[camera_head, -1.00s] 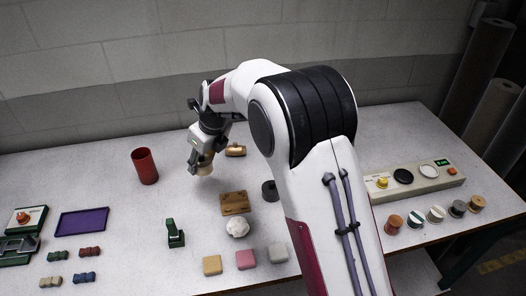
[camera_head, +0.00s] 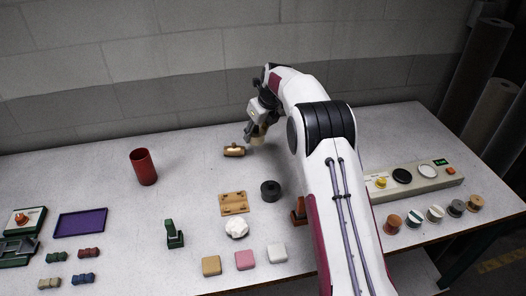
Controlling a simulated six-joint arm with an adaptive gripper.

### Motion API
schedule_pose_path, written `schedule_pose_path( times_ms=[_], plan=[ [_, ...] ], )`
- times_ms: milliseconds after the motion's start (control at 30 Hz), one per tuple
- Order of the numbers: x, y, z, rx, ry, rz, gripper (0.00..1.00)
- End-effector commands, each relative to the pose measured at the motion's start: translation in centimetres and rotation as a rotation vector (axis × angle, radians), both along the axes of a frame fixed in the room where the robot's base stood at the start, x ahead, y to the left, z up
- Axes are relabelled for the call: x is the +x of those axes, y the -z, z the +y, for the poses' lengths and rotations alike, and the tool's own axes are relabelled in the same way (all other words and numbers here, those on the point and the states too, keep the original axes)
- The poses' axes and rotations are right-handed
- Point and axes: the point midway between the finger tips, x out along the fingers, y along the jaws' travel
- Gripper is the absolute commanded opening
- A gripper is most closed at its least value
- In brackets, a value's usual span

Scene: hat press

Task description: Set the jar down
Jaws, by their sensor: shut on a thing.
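The jar (camera_head: 258,138) is a small tan object held in my gripper (camera_head: 256,136). My gripper is shut on it, pointing down above the back middle of the table. Whether the jar's bottom touches the table is hard to tell. The jar is beside the brown and gold cylinder (camera_head: 234,151), just to its right. Part of the jar is hidden by the fingers.
A red cup (camera_head: 144,167) stands to the left. A control panel (camera_head: 415,180) is at right. The table (camera_head: 195,150) is bare behind the board.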

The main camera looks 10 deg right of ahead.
Motion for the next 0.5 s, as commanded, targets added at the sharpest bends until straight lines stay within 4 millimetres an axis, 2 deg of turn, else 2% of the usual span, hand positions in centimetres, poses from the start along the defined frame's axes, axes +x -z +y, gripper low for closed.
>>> schedule_pose_path(
  times_ms=[100,200,500],
  plan=[
    [0.6,0.3,-1.6,-0.001,0.02,-0.001,0.0],
    [0.8,0.4,-2.3,-0.002,0.028,-0.002,0.0],
    [0.9,0.4,-2.6,-0.001,0.032,-0.002,0.0]
  ],
)
